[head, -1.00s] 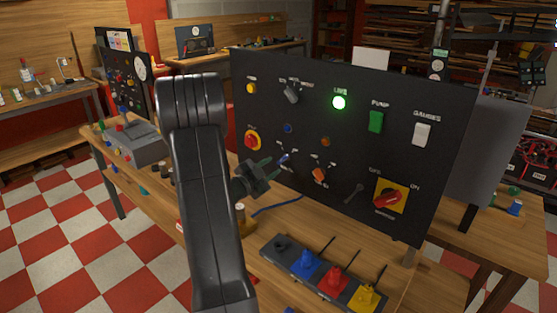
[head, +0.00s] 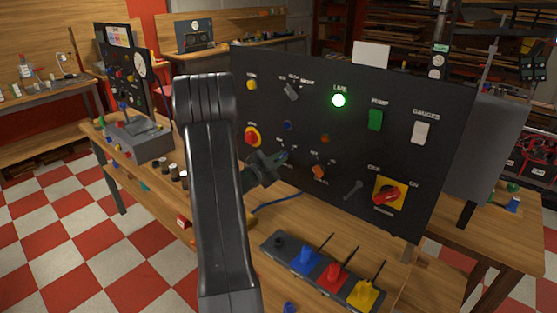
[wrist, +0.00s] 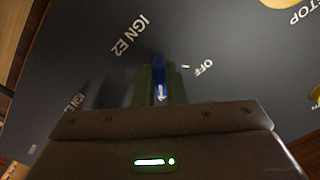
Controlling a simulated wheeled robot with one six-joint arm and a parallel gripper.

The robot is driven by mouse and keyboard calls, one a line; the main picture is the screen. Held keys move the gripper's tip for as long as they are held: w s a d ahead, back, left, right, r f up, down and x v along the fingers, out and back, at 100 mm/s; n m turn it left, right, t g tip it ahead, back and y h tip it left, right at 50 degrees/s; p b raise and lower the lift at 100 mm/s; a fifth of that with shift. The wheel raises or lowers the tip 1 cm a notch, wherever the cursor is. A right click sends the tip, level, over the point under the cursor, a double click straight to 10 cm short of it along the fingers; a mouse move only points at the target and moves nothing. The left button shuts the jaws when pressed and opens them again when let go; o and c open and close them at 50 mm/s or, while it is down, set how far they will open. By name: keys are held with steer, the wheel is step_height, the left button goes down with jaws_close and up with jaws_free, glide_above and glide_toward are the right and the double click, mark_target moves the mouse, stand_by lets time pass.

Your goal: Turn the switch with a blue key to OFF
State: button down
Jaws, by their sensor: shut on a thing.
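The blue key (wrist: 160,78) is between the two green fingers of my gripper (wrist: 159,88) in the wrist view. My gripper is shut on it. In the head view my gripper (head: 275,160) is at the lower left part of the black panel (head: 350,145), with the blue key (head: 284,156) at its fingertips. The label "OFF" (wrist: 204,67) is just right of the key in the wrist view. The label "IGN E2" (wrist: 131,35) is at its upper left. The fingers hide most of the switch, so its exact angle is unclear.
An orange key switch (head: 318,172) is close right of my gripper. A red-and-yellow knob (head: 252,137) is at its upper left. A red rotary switch (head: 387,195) is at the lower right. A green "LIVE" lamp (head: 339,100) is lit.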

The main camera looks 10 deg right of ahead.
steer(key=shift+n, duration=0.3)
steer(key=n, duration=0.3)
steer(key=shift+p, duration=0.35)
steer(key=n+p, duration=0.1)
steer(key=n, duration=0.3)
steer(key=n+p, duration=0.2)
steer(key=n, duration=0.2)
steer(key=shift+s+n, duration=0.1)
steer(key=shift+n, duration=0.2)
steer(key=shift+n+p, duration=0.7)
steer(key=shift+n, duration=1.1)
steer(key=c, duration=1.5)
jaws_free()
